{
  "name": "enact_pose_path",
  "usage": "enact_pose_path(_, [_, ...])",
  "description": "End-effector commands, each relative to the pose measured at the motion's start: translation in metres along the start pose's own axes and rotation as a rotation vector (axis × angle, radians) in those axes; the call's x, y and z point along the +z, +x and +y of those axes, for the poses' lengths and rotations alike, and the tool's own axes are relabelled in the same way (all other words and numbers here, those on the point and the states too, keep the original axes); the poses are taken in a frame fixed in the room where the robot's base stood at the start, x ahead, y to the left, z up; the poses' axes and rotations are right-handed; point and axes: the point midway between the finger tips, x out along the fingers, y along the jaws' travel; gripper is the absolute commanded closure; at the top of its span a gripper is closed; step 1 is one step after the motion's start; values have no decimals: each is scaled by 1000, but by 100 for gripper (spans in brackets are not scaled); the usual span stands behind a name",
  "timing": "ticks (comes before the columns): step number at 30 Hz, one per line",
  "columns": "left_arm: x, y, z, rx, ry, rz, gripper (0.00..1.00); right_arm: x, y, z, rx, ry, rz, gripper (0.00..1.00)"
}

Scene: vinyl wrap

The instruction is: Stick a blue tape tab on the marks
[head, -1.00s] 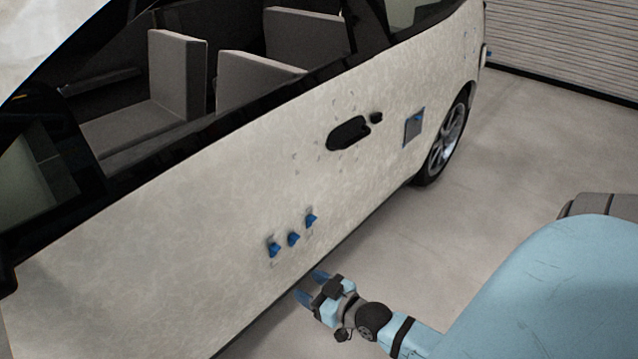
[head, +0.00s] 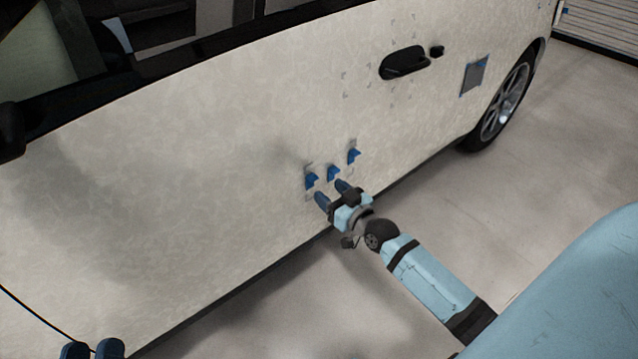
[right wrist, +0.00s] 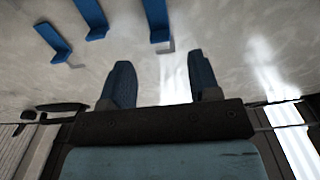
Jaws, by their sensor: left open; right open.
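Three blue tape tabs stand out from the pale car door in the head view: a left tab (head: 311,179), a middle tab (head: 332,173) and a right tab (head: 353,156). Small grey corner marks (head: 309,166) show around them. My right gripper (head: 332,192) is open and empty, just below the tabs. In the right wrist view its fingers (right wrist: 161,88) are apart, with the tabs (right wrist: 90,19) beyond them and a grey corner mark (right wrist: 165,47) beside one tab. My left gripper (head: 92,350) is open at the bottom left edge, partly cut off.
The black door handle (head: 404,63) has more faint marks around it. A grey square patch (head: 474,76) with blue bits at its edge is on the panel near the rear wheel (head: 503,100). The concrete floor (head: 560,130) is clear at right.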

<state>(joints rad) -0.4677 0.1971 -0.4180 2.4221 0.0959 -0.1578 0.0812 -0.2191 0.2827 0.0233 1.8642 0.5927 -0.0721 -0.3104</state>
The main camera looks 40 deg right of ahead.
Motion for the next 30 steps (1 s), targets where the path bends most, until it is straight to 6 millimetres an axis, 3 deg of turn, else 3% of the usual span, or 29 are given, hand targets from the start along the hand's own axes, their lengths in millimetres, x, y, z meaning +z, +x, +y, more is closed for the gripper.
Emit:
enact_pose_path(3, [5, 0, 0, 8, -4, -1, 57, 2, 22, 0, 1, 1, 3, 44])
enact_pose_path(9, [13, 0, 0, 11, -12, -28, 57, 2, 46, 0, 0, 1, 0, 44])
enact_pose_path(21, [15, 0, 0, 10, -11, -46, 57, 0, 54, 0, 0, 0, -1, 44])
enact_pose_path(22, [15, 0, 0, 10, -11, -45, 57, 0, 54, 0, 0, 0, -1, 46])
enact_pose_path(28, [14, 0, -1, 10, -9, -41, 57, 0, 53, 0, 0, 0, 0, 92])
enact_pose_path(30, [14, 0, -1, 10, -9, -40, 57, 0, 53, 0, 0, 0, -1, 97])
